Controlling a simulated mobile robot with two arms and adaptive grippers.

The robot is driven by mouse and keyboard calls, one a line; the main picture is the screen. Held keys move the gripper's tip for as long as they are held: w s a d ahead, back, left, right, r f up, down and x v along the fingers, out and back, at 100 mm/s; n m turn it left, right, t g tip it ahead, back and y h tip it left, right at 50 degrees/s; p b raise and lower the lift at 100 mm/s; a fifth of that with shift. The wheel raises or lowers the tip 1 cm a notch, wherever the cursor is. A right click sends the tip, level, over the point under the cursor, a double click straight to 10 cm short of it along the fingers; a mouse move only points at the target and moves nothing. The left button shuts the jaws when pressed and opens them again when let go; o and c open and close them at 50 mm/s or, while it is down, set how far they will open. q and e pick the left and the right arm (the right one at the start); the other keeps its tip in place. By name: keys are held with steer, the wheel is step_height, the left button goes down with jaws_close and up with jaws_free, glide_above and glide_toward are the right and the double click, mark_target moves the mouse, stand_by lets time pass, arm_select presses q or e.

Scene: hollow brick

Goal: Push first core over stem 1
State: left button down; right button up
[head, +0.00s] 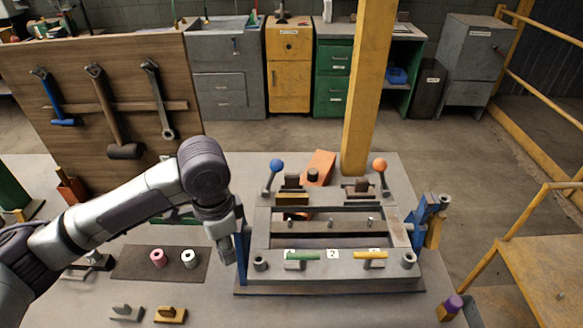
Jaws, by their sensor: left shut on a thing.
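My left gripper (228,246) points down just left of the grey frame (262,228) on the table. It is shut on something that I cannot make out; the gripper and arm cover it. A pink ring-shaped core (158,258) and a white one (189,259) stand on a dark mat (130,262) left of the gripper. Inside the frame are short upright stems, one at the left (302,223) and one at the right (371,222). No core shows around them. A label at the front reads 2; its neighbours are partly hidden. My right gripper is not in view.
Levers with a blue knob (277,165) and an orange knob (380,165) rise behind the frame. Green (303,256) and yellow (371,254) handles lie along its front. A blue post (241,257) stands beside my gripper.

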arm_select(q)
steer(key=w+d+r+m+p, duration=0.1)
steer(key=m, duration=0.2)
steer(key=w+d+r+m+p, duration=0.1)
steer(key=w+d+r+m, duration=0.1)
steer(key=m, duration=0.2)
steer(key=w+d+r+m+p, duration=0.1)
steer(key=d+m+p, duration=0.1)
steer(key=m, duration=0.1)
steer(key=shift+w+d+r+m, duration=0.2)
steer(key=shift+w+r+m, duration=0.1)
steer(key=shift+m, duration=0.1)
arm_select(e)
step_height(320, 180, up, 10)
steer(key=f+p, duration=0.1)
steer(key=p, duration=0.3)
arm_select(q)
steer(key=shift+w+d+r+m, duration=1.95)
steer(key=shift+d+m, duration=1.6)
steer(key=shift+m, duration=2.95)
step_height(320, 180, down, 5)
steer(key=b, duration=0.4)
steer(key=shift+f, duration=0.15)
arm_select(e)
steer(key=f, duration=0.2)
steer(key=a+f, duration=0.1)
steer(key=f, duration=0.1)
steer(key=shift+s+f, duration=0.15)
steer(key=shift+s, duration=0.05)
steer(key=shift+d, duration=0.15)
